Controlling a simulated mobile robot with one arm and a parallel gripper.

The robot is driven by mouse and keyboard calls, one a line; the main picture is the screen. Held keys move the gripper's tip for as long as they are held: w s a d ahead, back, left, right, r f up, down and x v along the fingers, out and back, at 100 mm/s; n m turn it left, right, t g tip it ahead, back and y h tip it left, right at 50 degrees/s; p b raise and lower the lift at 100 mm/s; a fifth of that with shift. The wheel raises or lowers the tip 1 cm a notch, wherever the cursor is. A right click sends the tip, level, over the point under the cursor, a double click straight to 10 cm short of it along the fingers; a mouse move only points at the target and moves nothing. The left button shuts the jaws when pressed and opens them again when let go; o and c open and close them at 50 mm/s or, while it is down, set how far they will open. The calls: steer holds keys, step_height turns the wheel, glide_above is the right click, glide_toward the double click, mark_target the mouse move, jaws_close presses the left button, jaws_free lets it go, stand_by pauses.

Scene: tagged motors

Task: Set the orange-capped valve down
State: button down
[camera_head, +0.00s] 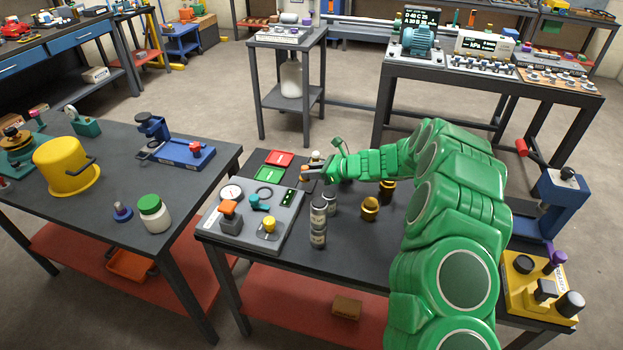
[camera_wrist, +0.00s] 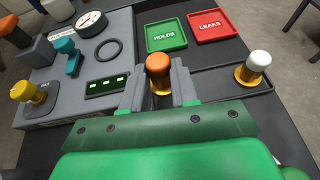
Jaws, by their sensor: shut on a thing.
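The orange-capped valve (camera_wrist: 158,66) with a brass body is upright between the two grey fingers of my gripper (camera_wrist: 160,84), which is shut on it, in the wrist view. In the head view my gripper (camera_head: 318,172) is at the back of the middle bench, and the valve is mostly too small to make out. The green HOLDS tray (camera_wrist: 166,36) and the red LEAKS tray (camera_wrist: 210,26) lie just beyond the valve. I cannot tell whether its base touches anything.
A white-capped valve (camera_wrist: 256,66) stands in a shallow black tray (camera_wrist: 222,71) to the right. The grey test panel (camera_wrist: 110,68), with gauge, ring and knobs, is at the left. Grey canisters (camera_head: 318,232) and brass cups (camera_head: 370,209) stand on the middle bench (camera_head: 345,256).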

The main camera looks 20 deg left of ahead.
steer(key=shift+w+a+f, duration=0.1)
steer(key=shift+w+f, duration=0.1)
steer(key=shift+f, duration=1.5)
steer(key=c, duration=0.9)
jaws_free()
steer(key=shift+f, duration=0.1)
steer(key=shift+o, duration=0.2)
steer(key=shift+d+r, duration=0.25)
steer(key=v, duration=1.1)
steer(key=shift+s+d+r, duration=0.1)
steer(key=shift+d, duration=0.1)
